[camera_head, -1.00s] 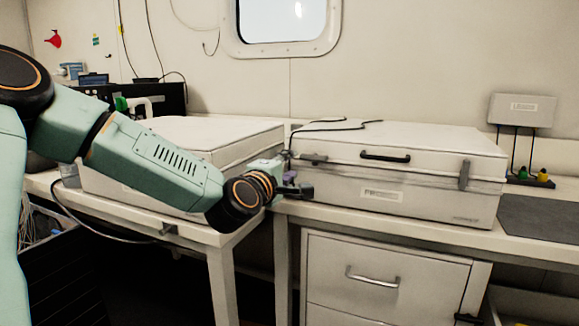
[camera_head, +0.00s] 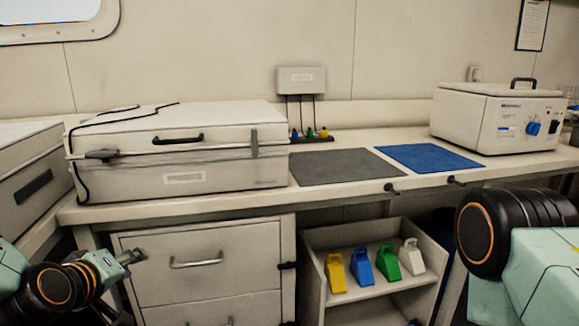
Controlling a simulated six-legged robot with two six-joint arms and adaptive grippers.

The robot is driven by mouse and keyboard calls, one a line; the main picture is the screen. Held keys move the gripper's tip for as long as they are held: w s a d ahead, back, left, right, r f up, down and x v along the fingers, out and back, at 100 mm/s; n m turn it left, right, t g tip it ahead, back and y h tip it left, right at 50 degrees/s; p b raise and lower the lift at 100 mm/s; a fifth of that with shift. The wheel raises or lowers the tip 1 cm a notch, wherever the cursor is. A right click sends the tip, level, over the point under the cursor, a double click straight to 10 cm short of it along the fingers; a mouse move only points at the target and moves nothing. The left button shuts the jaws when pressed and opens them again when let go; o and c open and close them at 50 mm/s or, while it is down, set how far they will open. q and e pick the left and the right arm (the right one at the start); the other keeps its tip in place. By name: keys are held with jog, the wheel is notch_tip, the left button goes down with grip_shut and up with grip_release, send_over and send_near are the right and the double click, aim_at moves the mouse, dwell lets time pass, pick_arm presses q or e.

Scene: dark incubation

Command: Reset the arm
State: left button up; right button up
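My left gripper (camera_head: 133,257) is low at the left of the head view, in front of the desk and just left of the drawer front. It is small and partly dark, and I cannot tell whether its fingers are apart. Nothing shows clearly between them. My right arm (camera_head: 530,255) comes in at the lower right, with a dark joint ringed in orange. The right gripper is outside the picture.
A closed white case (camera_head: 180,150) stands on the desk. A grey mat (camera_head: 345,167) and a blue mat (camera_head: 428,157) lie beside it, with a white box device (camera_head: 497,118) at the right.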

pick_arm(q)
jog(key=s+d+f+m+g, duration=0.2)
jog(key=s+f+m+g, duration=0.1)
jog(key=s+f, duration=0.6)
jog(key=s+d+f+m+g, duration=0.3)
jog(key=s+f+g, duration=0.2)
jog(key=s+f, duration=0.5)
jog(key=s+d+f+m+g, duration=0.2)
jog(key=s+f, duration=0.7)
jog(key=s, duration=0.7)
jog(key=shift+s+d+f+m+g, duration=0.2)
jog(key=shift+d+m+g, duration=0.3)
jog(key=shift+g, duration=0.7)
jog(key=shift+d, duration=0.15)
